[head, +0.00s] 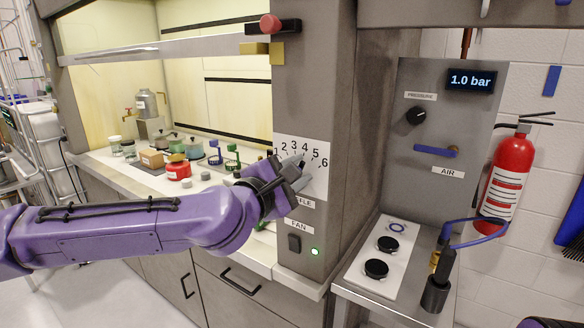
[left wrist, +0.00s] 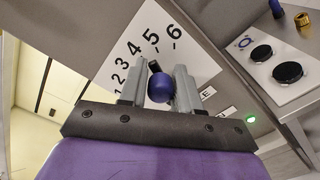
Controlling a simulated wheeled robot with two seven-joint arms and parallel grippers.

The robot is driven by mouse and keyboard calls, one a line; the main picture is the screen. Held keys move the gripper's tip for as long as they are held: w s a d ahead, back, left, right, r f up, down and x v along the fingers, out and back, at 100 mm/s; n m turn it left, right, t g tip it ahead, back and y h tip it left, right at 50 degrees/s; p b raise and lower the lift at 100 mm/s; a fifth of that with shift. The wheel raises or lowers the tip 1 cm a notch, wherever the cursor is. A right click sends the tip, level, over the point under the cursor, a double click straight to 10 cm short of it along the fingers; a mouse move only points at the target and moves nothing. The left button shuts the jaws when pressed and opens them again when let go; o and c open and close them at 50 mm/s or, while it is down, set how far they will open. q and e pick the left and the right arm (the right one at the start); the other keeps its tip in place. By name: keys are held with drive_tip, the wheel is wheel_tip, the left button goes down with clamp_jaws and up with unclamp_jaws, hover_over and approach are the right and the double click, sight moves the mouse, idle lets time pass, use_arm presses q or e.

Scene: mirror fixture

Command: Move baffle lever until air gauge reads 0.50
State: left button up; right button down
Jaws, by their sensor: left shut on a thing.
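The baffle dial plate (head: 316,184) is white with numbers up to 6, on the grey front post of the hood. The plate also shows in the left wrist view (left wrist: 135,48). My left gripper (head: 292,180) is at the dial, covering most of the lever in the head view. In the left wrist view, its two grey fingers (left wrist: 160,90) are closed around the lever's blue ball knob (left wrist: 159,88). The lever's dark tip points near the 5. The blue digital gauge (head: 471,80) at the upper right reads 1.0 bar. My right gripper is out of view.
Below the dial are a FAN switch (head: 294,243) and a lit green lamp (head: 315,251). Right of it stands a grey panel with a black pressure knob (head: 416,115) and a blue AIR handle (head: 437,151). Jars and bottles stand inside the hood. A red extinguisher (head: 507,172) hangs at right.

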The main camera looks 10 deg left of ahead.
use_arm(q)
drive_tip(key=shift+d+f+m, duration=0.1)
drive_tip(key=shift+d+m, duration=0.05)
drive_tip(key=shift+m, duration=0.85)
drive_tip(key=o, duration=0.7)
drive_tip(key=shift+o, duration=1.2)
drive_tip(key=shift+a+f, duration=0.1)
drive_tip(key=shift+a, duration=0.1)
drive_tip(key=shift+d, duration=0.1)
drive_tip(key=shift+d, duration=0.1)
drive_tip(key=shift+s, duration=0.1)
